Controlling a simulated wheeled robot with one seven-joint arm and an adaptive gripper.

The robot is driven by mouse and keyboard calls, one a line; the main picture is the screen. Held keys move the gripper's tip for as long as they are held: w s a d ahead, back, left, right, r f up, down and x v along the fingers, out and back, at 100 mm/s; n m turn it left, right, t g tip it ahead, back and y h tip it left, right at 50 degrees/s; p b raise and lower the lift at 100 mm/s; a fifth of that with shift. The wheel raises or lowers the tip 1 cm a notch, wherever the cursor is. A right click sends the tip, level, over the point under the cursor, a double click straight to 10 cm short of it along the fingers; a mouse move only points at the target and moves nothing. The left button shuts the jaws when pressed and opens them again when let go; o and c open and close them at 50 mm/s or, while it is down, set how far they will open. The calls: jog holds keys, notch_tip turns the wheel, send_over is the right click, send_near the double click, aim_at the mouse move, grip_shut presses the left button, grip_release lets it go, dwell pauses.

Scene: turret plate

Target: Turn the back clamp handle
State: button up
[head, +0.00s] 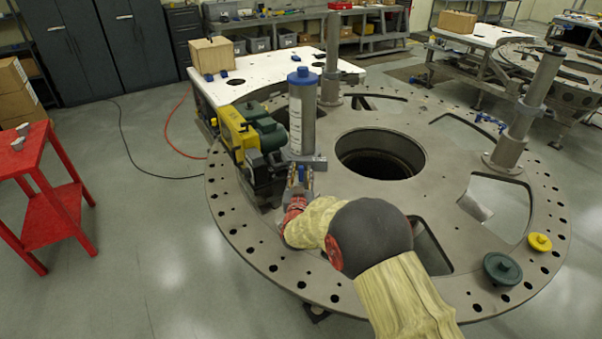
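The round grey turret plate (459,170) fills the middle of the head view. Three posts stand on it: a near post (302,120) with a blue cap, a back post (332,65), and a right post (535,90). A grey clamp collar (312,161) sits low on the near post. Small blue parts show beside the back post and the right post; I cannot tell which is the back clamp handle. My gripper (299,174) is at the front of the near post, just below its collar, with a small blue part between or behind its fingers. Whether it touches is unclear.
A yellow and green machine (250,145) stands on the plate just left of my gripper. The plate has a large central hole (380,155) and several cutouts. A green knob (502,268) and a yellow knob (540,242) lie at right. A red table (50,215) stands at left.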

jog(key=shift+c, duration=0.6)
grip_shut()
